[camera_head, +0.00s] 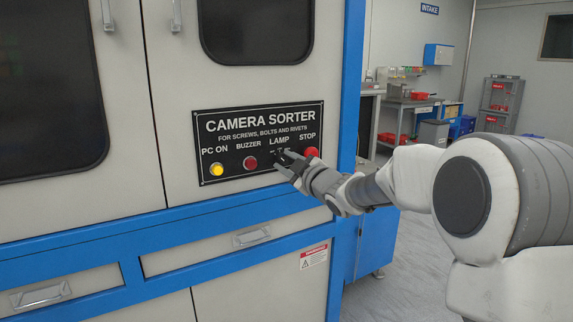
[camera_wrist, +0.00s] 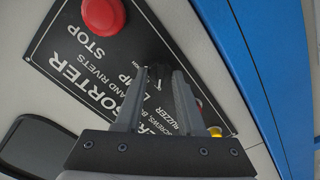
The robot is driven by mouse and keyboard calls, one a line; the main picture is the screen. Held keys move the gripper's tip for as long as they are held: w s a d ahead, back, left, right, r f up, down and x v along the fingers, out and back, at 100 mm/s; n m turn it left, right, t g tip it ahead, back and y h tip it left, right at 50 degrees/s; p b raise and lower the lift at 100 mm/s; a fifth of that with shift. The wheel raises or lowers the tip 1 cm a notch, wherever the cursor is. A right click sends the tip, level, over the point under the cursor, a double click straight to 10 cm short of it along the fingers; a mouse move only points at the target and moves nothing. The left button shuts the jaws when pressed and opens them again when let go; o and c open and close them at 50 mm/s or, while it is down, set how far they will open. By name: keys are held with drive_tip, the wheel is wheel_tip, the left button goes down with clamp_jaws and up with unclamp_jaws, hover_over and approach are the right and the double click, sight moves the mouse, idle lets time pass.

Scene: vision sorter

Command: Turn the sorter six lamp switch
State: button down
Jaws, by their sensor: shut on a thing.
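The camera sorter's black panel (camera_head: 262,132) carries a dark lamp switch (camera_head: 279,151) under the LAMP label, between the red buzzer button (camera_head: 250,162) and the red STOP button (camera_head: 312,153). My gripper (camera_head: 285,158) is at this switch, its fingertips against the panel. In the wrist view, the two grey fingers of my gripper (camera_wrist: 158,78) stand either side of the small black switch (camera_wrist: 157,72) and are shut on it. The fingers hide part of the switch, and its exact turn angle is hard to tell.
The yellow PC ON lamp (camera_head: 217,170) is lit at the panel's left. A drawer handle (camera_head: 251,237) sits below the panel. Blue frame edges (camera_head: 348,90) bound the cabinet on the right. Open floor (camera_head: 425,240) lies beyond my arm.

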drive_tip(key=c, duration=0.5)
unclamp_jaws()
drive_tip(key=p+v, duration=0.2)
drive_tip(key=v, duration=1.5)
drive_tip(key=shift+s+d+p, duration=0.2)
drive_tip(key=shift+p, duration=0.15)
